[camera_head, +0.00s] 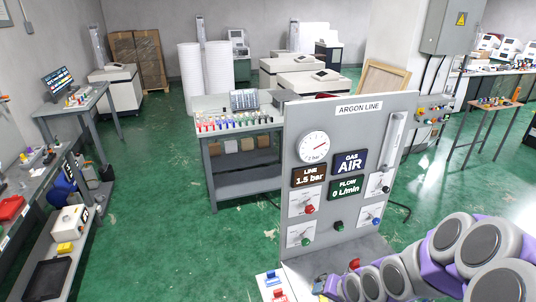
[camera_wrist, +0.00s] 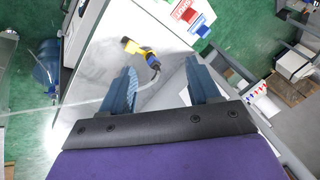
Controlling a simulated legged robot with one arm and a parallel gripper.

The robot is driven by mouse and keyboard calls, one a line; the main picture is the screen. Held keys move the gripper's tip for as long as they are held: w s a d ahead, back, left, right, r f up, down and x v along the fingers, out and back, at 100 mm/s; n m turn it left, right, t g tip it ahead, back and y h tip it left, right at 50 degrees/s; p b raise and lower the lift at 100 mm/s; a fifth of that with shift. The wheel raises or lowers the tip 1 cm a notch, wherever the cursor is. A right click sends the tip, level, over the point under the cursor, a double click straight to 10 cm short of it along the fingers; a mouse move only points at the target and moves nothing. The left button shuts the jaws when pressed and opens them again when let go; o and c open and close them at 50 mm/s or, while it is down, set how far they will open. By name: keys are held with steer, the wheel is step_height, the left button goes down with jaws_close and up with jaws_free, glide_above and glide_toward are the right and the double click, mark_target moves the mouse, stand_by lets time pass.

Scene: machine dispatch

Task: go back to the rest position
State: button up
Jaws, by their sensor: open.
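My gripper shows in the wrist view (camera_wrist: 160,90) with its two dark blue fingers spread apart and nothing between them. A yellow and dark connector (camera_wrist: 140,49) with a grey hose lies on the grey surface beyond the fingers. My purple and grey arm reaches in at the lower right of the head view, low in front of the argon panel (camera_head: 297,113). In the head view my gripper's fingertips are not clear. The panel's signs read gas AIR, line 1.5 bar and flow 0 L/min.
A grey bench (camera_head: 245,163) with several small coloured items stands behind the panel to the left. Side benches (camera_head: 75,106) line the left. A wooden-topped table (camera_head: 487,104) stands at the right. Green floor (camera_head: 150,190) is clear between the left benches and the panel.

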steer(key=s+a+r+n+g+h+b, duration=0.1)
steer(key=s+r+g+b, duration=0.1)
steer(key=s, duration=0.7)
steer(key=s+a+r+n+g+h+b, duration=0.1)
steer(key=s+r+g+b, duration=0.1)
steer(key=s, duration=0.7)
steer(key=s+a+r+n+g+h+b, duration=0.1)
steer(key=s+r+n+g+b, duration=0.1)
steer(key=s+b, duration=0.3)
steer(key=s+r, duration=0.1)
steer(key=s, duration=0.3)
steer(key=shift+s+r+g, duration=0.35)
steer(key=shift+s+g, duration=0.05)
